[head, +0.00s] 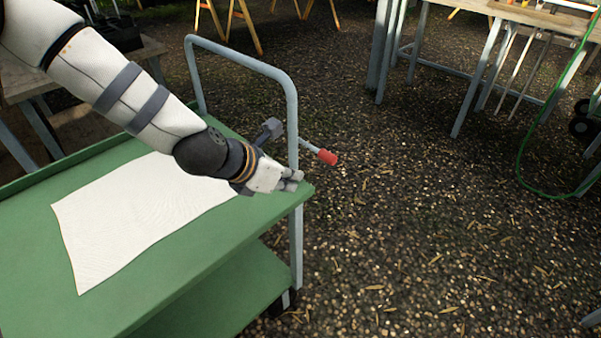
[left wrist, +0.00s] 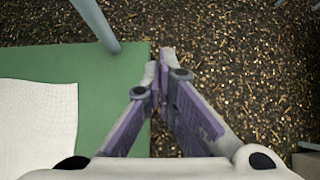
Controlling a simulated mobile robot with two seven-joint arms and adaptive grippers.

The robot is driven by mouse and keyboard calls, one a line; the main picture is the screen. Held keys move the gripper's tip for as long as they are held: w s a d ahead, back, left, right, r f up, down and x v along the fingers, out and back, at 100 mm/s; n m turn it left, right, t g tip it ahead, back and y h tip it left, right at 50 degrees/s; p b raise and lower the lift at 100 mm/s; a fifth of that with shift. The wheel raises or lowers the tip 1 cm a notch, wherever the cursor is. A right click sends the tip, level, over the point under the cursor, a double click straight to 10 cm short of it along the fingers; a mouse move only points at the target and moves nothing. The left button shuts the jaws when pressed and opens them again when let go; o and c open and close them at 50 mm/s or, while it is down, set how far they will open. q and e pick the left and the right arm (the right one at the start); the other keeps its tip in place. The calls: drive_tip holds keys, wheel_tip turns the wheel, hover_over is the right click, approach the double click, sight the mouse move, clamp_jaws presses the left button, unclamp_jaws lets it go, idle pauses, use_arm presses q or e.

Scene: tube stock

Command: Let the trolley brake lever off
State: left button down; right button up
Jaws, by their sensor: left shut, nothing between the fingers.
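The green trolley (head: 172,275) stands at the left with a grey-blue tubular handle (head: 240,58) at its far end. The brake lever (head: 326,156) has a red grip and sticks out to the right from the handle's right upright. My left gripper (head: 296,180) is shut and empty at the trolley's right corner, just below and left of the red grip, apart from it. In the left wrist view the shut fingertips (left wrist: 160,62) are over the trolley's edge and the ground. The lever does not show in that view. My right gripper is in neither view.
A white cloth or sheet (head: 140,215) lies on the trolley top. A workbench (head: 530,15) with metal legs stands at the back right, and a green hose (head: 530,185) hangs to the ground there. The gravel ground right of the trolley is clear.

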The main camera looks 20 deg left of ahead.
sight(310, 147)
use_arm(q)
drive_tip(key=s+f+b+x, duration=0.1)
drive_tip(key=b+x, duration=0.1)
drive_tip(key=x, duration=0.6)
drive_tip(key=shift+w+d+r+p, duration=0.1)
drive_tip(key=shift+w+r+p, duration=0.1)
drive_tip(key=shift+w+r, duration=0.4)
drive_tip(key=shift+w+d+r+p, duration=0.2)
drive_tip(key=shift+w+r, duration=0.15)
drive_tip(key=shift+r, duration=0.4)
drive_tip(key=shift+w+d+r+p, duration=0.1)
drive_tip(key=shift+w+r+p, duration=0.1)
drive_tip(key=shift+w+r, duration=0.4)
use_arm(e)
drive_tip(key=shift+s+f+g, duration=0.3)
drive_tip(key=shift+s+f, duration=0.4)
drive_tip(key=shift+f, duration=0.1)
use_arm(q)
drive_tip(key=shift+s, duration=0.15)
drive_tip(key=shift+r, duration=0.15)
